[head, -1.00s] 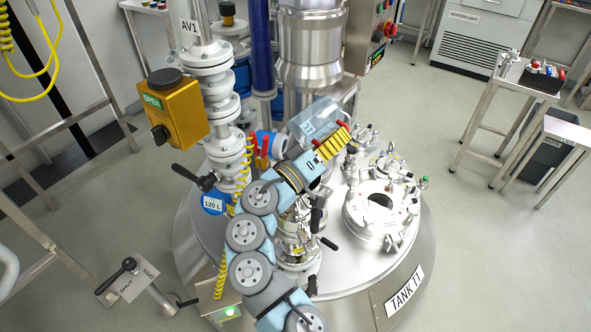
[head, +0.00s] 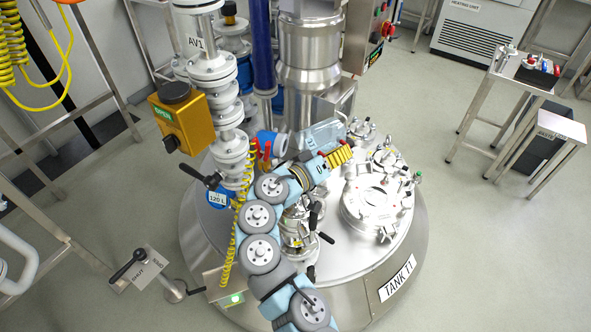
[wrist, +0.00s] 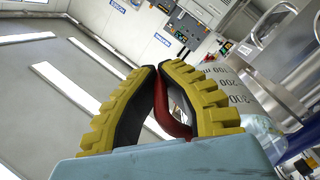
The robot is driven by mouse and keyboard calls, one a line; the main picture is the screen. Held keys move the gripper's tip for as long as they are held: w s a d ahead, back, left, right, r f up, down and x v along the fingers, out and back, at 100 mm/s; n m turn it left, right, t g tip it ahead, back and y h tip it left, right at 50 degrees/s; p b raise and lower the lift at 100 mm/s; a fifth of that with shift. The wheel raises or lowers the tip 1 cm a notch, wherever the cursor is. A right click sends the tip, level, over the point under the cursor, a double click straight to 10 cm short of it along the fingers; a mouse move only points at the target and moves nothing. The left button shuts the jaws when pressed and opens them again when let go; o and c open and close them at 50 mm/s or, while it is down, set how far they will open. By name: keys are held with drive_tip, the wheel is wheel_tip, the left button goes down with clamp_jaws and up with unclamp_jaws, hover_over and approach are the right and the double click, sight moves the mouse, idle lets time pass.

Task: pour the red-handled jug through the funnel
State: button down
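The jug is a clear, see-through vessel (head: 322,132) with a red handle, held above the tank lid behind my gripper (head: 346,154). In the wrist view, the two yellow ribbed fingers (wrist: 162,72) close around the red handle (wrist: 172,108). The jug's wall with its volume marks (wrist: 238,88) shows at the right, strongly tilted in that picture. In the head view the jug looks tilted, but its contents cannot be made out. I cannot make out the funnel; my arm covers part of the tank top.
The tank (head: 397,277) has a round clamped port (head: 378,205) right of my arm. A white valve column (head: 228,150) with a yellow actuator (head: 177,118) stands left. A steel side table (head: 522,72) stands far right. Floor between is clear.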

drive_tip(key=shift+w+d+f+g+y+p, duration=0.1)
drive_tip(key=shift+w+d+g+y+p, duration=0.2)
drive_tip(key=shift+p, duration=1.2)
drive_tip(key=f+g+y+p, duration=0.1)
drive_tip(key=p, duration=0.1)
drive_tip(key=d+f+y+p, duration=0.1)
drive_tip(key=p, duration=0.2)
drive_tip(key=f+g+y+p, duration=0.1)
drive_tip(key=f+p, duration=0.1)
drive_tip(key=p, duration=0.1)
drive_tip(key=shift+w+d+g, duration=0.3)
drive_tip(key=g+y+p, duration=0.1)
drive_tip(key=y+p, duration=0.1)
drive_tip(key=p, duration=0.4)
drive_tip(key=shift+s+r+g, duration=0.1)
drive_tip(key=shift+g, duration=0.2)
wheel_tip(320, 180, down, 10)
drive_tip(key=w+d+n+g+y+b, duration=0.1)
drive_tip(key=g+y+b, duration=0.4)
drive_tip(key=y+b, duration=0.1)
drive_tip(key=shift+w+r+y, duration=0.15)
drive_tip(key=shift+w+y, duration=0.25)
